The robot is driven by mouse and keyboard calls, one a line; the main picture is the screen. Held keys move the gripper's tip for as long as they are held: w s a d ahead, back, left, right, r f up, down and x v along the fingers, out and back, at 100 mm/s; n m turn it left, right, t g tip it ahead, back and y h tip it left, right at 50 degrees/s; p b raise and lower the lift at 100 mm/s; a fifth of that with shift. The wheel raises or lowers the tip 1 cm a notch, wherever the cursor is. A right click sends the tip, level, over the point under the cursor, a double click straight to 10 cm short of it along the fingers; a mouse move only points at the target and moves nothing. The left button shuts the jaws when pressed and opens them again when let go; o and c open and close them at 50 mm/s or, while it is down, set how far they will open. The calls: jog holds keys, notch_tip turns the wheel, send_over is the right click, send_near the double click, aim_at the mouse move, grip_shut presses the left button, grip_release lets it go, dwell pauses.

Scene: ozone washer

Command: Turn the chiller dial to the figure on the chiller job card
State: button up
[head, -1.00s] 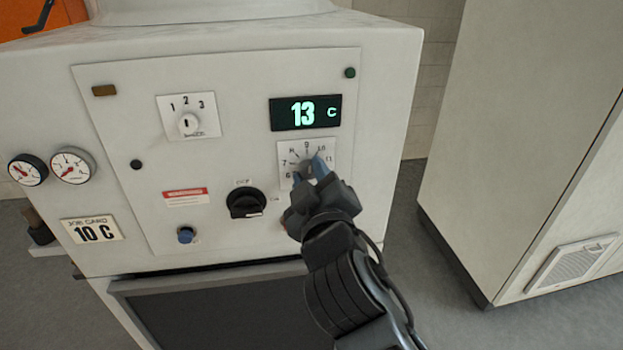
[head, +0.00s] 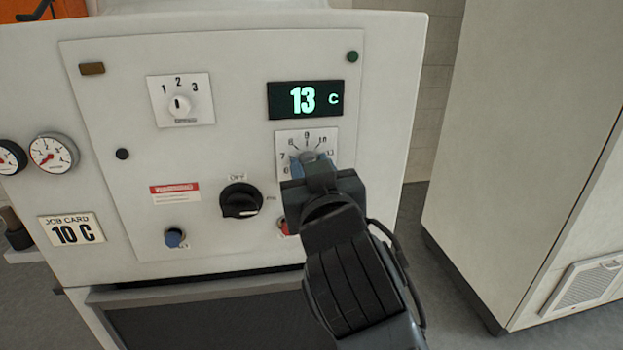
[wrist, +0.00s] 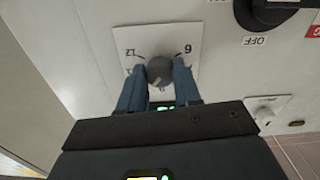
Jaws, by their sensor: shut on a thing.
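The chiller dial is a round grey knob (wrist: 159,71) on a white plate (head: 307,136) with figures around it. In the head view my gripper (head: 311,165) covers most of the knob and the lower figures; 7, 9 and 10 can be made out. In the wrist view my gripper (wrist: 159,80) has its two blue fingers on either side of the knob, shut on it. The figures 12 and 6 show there. The knob's pointer setting is not clear. The job card (head: 72,231) at lower left reads 10 C. The green display (head: 305,99) above the dial reads 13 C.
A black OFF switch (head: 240,201) is left of my gripper, and a red button (head: 284,228) is partly hidden beside it. A 1-2-3 selector (head: 180,106), a blue button (head: 175,237) and gauges (head: 53,153) are further left. A large cabinet (head: 530,150) stands at right.

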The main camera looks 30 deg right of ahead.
dwell(0.3)
jog(key=o, duration=1.1)
jog(key=shift+c, duration=0.2)
jog(key=shift+s, duration=0.1)
jog(key=b+v, duration=0.1)
jog(key=v, duration=0.6)
jog(key=shift+s+a, duration=0.15)
jog(key=shift+s, duration=0.15)
